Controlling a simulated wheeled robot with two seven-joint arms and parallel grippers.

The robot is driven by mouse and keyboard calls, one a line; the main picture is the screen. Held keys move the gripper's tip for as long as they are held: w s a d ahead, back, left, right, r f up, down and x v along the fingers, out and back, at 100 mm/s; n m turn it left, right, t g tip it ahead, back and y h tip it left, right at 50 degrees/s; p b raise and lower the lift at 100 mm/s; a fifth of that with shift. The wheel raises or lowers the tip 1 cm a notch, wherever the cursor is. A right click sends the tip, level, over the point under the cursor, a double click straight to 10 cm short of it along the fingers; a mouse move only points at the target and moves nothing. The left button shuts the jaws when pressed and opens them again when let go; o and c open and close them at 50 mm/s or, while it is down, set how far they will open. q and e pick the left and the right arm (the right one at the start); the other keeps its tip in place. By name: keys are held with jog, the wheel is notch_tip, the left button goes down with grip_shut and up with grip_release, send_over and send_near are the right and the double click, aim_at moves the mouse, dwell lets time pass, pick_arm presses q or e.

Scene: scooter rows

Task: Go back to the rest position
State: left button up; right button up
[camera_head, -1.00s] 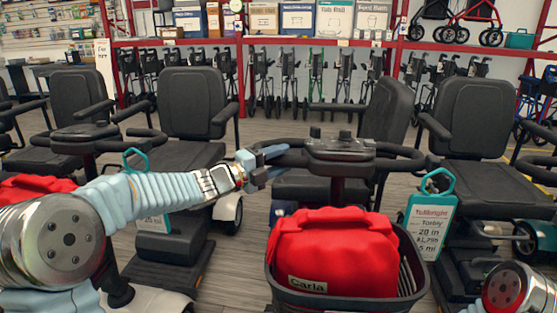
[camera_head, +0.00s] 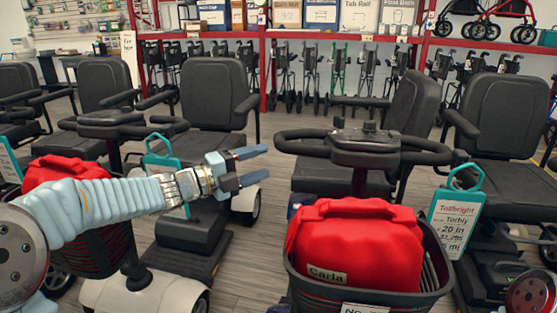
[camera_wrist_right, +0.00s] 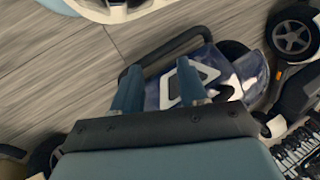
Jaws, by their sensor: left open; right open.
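My left gripper (camera_head: 238,170) is open and empty in the head view, in the gap between two scooters. It is apart from the handlebar of the scooter (camera_head: 365,147) at the right. My right gripper (camera_wrist_right: 157,88) is open in the right wrist view, with nothing seen between its fingers. Below it are the floor and a dark blue glossy scooter body (camera_wrist_right: 228,72). In the head view the right gripper is out of sight; only part of my right arm shows at the lower right corner.
A red bag (camera_head: 355,245) tagged "Carla" sits in a black basket (camera_head: 375,300). Another red bag (camera_head: 70,170) is at the left, partly behind my arm. Teal price tags (camera_head: 455,215) hang on scooters. Rollators (camera_head: 310,75) and shelves line the back. Wood floor (camera_head: 258,250) shows between the scooters.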

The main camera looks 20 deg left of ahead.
pick_arm(q)
jog(key=shift+v, duration=0.9)
